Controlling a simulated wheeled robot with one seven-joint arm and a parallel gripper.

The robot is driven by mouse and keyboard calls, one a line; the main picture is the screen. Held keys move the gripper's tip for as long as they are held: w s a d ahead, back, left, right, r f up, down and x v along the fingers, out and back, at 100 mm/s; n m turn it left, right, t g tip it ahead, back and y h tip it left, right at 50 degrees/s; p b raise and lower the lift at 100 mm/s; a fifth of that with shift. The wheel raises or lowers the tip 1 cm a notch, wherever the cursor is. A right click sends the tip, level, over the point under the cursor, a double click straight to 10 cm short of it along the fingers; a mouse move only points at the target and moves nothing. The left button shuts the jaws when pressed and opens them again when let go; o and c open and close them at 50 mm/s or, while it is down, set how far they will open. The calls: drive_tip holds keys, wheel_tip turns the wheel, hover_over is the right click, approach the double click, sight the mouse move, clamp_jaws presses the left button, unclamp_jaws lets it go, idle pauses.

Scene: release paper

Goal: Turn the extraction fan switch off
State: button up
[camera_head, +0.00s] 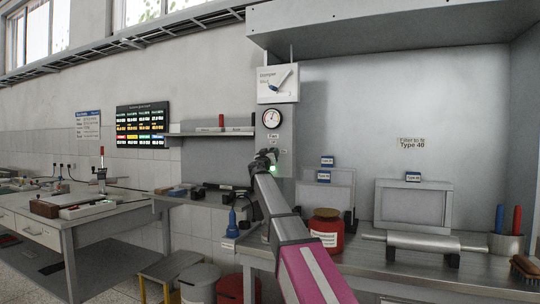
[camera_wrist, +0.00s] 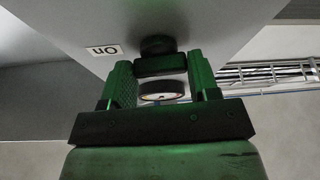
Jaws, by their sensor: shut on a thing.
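The fan switch is a dark knob (camera_wrist: 158,45) on the grey wall panel (camera_head: 283,108), below the "Fan" label (camera_head: 272,136). In the wrist view its block-like grip lies between my two fingers, and an upside-down "On" label (camera_wrist: 104,50) is beside it. My gripper (camera_head: 268,155) is at the panel, shut on the switch. In the head view my gripper hides most of the knob, so its exact angle is hard to tell. A green light (camera_head: 272,170) glows just below my gripper, and my fingers look green-lit in the wrist view.
A round gauge (camera_head: 271,118) and a damper lever plate (camera_head: 278,84) sit above on the same panel. A metal hood (camera_head: 380,22) overhangs the right bench. A red jar (camera_head: 326,231) and a paper roller (camera_head: 424,242) stand on that bench.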

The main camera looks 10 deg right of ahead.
drive_tip(key=shift+s+d+r+n+g+y, duration=0.1)
drive_tip(key=shift+n+g+y, duration=0.3)
drive_tip(key=shift+n+y, duration=1.85)
drive_tip(key=shift+d+r+n+g+y, duration=0.15)
drive_tip(key=shift+n+g, duration=0.25)
drive_tip(key=shift+n, duration=3.95)
drive_tip(key=shift+s+a+r+n+g+y, duration=0.1)
drive_tip(key=shift+n+g+y, duration=0.3)
drive_tip(key=shift+n+y, duration=1.85)
drive_tip(key=shift+d+n+h, duration=0.1)
drive_tip(key=shift+n+h, duration=0.95)
drive_tip(key=shift+n, duration=0.1)
drive_tip(key=o, duration=0.9)
drive_tip(key=shift+w, duration=0.1)
drive_tip(key=s, duration=0.3)
drive_tip(key=s+a, duration=0.1)
drive_tip(key=s, duration=0.6)
drive_tip(key=shift+s+a, duration=0.25)
drive_tip(key=shift+s, duration=0.15)
